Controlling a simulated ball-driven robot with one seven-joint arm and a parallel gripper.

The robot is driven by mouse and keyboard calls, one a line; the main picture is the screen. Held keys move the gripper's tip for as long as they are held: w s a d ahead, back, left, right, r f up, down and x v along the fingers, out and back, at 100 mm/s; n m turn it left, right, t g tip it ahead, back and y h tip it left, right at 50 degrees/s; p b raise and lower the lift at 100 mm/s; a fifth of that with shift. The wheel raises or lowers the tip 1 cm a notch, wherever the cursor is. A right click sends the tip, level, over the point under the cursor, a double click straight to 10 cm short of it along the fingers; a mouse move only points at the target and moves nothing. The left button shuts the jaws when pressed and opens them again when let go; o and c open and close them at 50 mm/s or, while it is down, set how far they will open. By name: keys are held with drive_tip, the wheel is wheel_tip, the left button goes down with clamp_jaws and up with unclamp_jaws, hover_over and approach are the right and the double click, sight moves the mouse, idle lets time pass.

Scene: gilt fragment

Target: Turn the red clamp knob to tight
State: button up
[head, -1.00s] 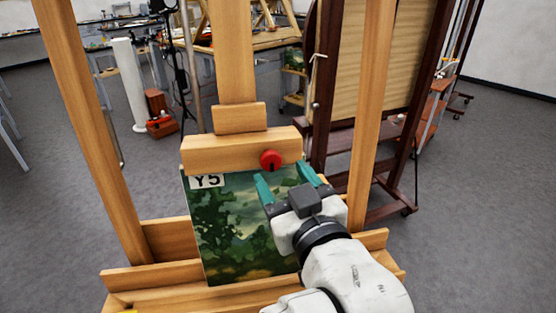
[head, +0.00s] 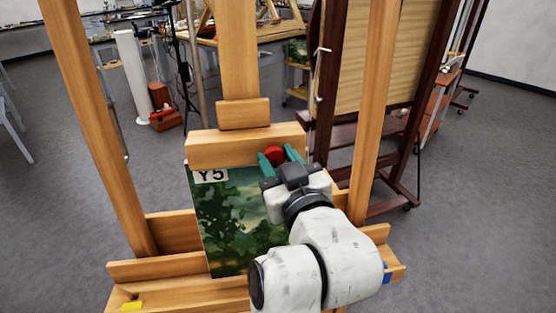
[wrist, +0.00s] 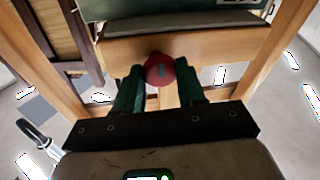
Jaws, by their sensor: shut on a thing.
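The red clamp knob (head: 274,155) sits on the front of the wooden top clamp block (head: 222,147) of the easel. It also shows in the wrist view (wrist: 159,69), with a dark mark on its face. My gripper (head: 280,156) has its two green fingers on either side of the knob and is shut on it. In the wrist view the fingers (wrist: 160,80) flank the knob left and right. The knob's lower part is hidden by my gripper in the head view. A green landscape painting (head: 225,215) marked Y5 stands under the block.
The easel's left post (head: 90,120) and right post (head: 374,100) stand on both sides of my arm. A lower ledge (head: 160,270) runs below the painting, with a yellow item (head: 131,306) on it. A dark easel (head: 325,90) stands behind on the right.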

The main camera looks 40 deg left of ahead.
drive_tip(key=c, duration=0.5)
